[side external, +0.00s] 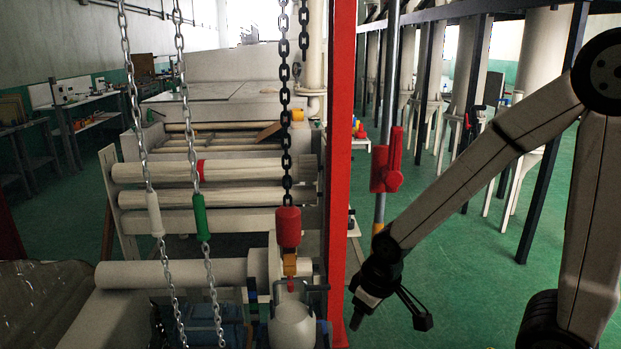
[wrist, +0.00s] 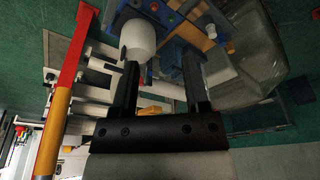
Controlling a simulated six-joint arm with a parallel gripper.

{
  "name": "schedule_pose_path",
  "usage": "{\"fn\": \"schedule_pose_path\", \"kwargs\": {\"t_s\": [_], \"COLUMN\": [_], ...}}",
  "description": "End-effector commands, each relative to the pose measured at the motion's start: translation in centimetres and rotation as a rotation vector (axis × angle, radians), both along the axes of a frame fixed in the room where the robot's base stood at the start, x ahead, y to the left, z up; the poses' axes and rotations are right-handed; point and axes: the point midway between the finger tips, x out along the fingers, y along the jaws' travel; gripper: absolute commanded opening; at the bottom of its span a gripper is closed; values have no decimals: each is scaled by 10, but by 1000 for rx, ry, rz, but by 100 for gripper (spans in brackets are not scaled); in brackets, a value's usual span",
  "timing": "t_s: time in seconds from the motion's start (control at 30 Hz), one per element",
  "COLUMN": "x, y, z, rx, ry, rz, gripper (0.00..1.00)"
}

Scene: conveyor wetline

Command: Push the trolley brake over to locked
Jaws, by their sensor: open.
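My gripper (side external: 360,308) hangs at the end of my arm in the side external view, right of the red post, with the green floor behind it. In the wrist view its two black fingers (wrist: 161,66) stand apart, with nothing held between them. A blue frame (wrist: 172,50) shows beyond the fingers in the wrist view, with small coloured knobs on its upper part. I cannot tell whether this frame is the trolley. I cannot pick out the trolley brake or its position in either view.
A red post (side external: 342,150) stands left of my gripper. A white rounded vessel (side external: 292,326) and a hanging red block (side external: 288,227) are left of that. Chains (side external: 286,100) hang over the rollers (side external: 210,170). Green floor (side external: 440,250) lies open behind my arm.

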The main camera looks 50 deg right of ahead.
Motion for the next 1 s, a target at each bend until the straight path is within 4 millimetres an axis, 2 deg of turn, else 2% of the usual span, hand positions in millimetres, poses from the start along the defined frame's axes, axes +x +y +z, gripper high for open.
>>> {"fn": "schedule_pose_path", "kwargs": {"t_s": [0.03, 0.2, 0.23, 0.37, 0.57, 0.77, 1.0], "x": [0, 3, 4, 15, 45, 77, 105], "y": [0, 0, 0, 1, 2, 0, -6], "z": [0, 2, 3, 13, 44, 93, 162], "rx": [0, -1, -2, -9, -45, -123, -241], "ry": [0, 2, 3, 16, 53, 90, 105], "rz": [0, -1, -1, -7, -38, -111, -250], "gripper": [59, 5, 0, 0, 0, 0, 0]}}
